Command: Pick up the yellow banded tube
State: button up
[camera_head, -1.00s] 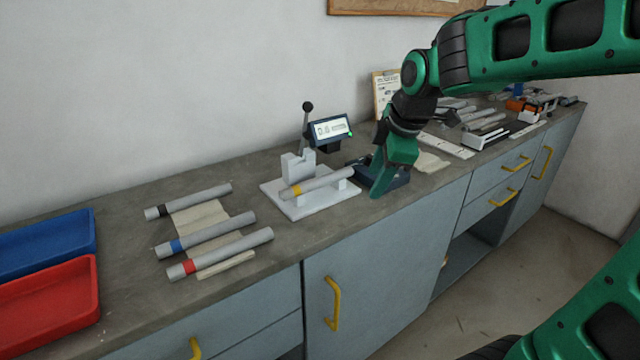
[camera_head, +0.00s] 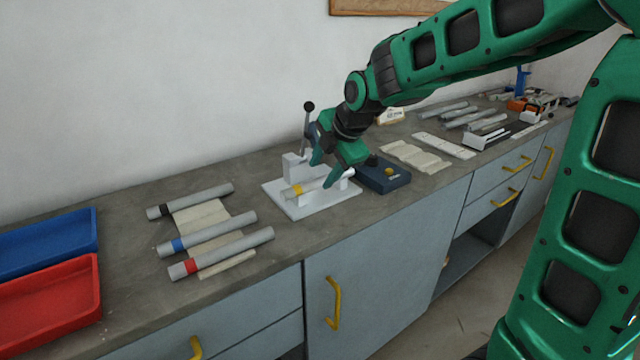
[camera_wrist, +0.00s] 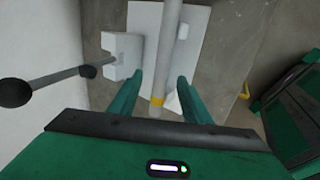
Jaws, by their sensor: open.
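The yellow banded tube (camera_head: 308,187) is grey with a yellow band near its left end. It lies on the white jig (camera_head: 293,208) on the bench. My gripper (camera_head: 324,173) is over the tube's right part, with its fingers pointing down and partly hiding the tube. In the wrist view the tube (camera_wrist: 168,60) runs between the two open fingers of my gripper (camera_wrist: 157,85), with the yellow band (camera_wrist: 157,101) close to the gripper body. I cannot tell whether the fingers touch the tube.
The jig's lever with a black knob (camera_head: 309,106) stands close behind my gripper. A dark blue box with a yellow button (camera_head: 388,178) is to the right. Tubes with black, blue and red bands (camera_head: 221,253) lie left, beside blue (camera_head: 45,240) and red trays (camera_head: 50,300).

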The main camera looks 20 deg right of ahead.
aim_at(317, 181)
jog(key=x, duration=0.4)
jog(key=shift+f, duration=0.25)
grip_shut()
jog(key=shift+r, duration=0.2)
